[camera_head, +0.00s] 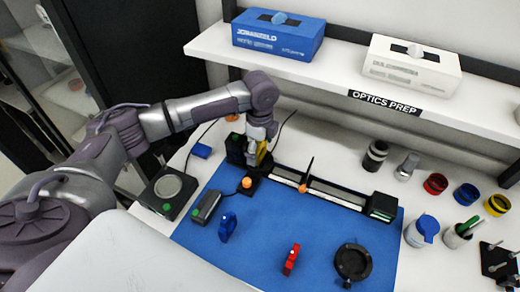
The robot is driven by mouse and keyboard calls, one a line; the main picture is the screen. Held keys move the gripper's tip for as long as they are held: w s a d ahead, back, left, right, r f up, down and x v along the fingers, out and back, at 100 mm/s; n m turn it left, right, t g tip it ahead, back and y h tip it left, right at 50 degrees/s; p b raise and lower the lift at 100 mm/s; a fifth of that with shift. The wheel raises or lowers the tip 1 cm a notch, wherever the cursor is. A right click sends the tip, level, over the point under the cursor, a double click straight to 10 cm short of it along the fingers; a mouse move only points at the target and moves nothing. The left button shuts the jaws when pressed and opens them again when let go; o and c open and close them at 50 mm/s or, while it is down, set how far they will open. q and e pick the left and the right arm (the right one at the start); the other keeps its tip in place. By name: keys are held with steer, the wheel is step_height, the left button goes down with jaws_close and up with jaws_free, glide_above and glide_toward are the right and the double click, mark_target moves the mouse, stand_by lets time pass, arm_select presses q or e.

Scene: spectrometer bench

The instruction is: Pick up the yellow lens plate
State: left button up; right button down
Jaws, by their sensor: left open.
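The yellow lens plate (262,153) shows as a small yellow patch at the left end of the optical rail (333,192). My left gripper (256,152) points down right at it, with its jaws open. The gripper and wrist hide much of the plate, and I cannot tell whether the fingers stand around it or beside it. My right gripper is not in view.
A blue plate (228,227) and a red plate (291,260) stand on the blue mat (255,243), near a black ring holder (352,262). A grey box (206,207) is left of them. Jars (375,157) stand at right. A shelf (330,75) overhangs behind.

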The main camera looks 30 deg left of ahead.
arm_select(q)
steer(key=c, duration=1.3)
steer(key=shift+r, duration=0.15)
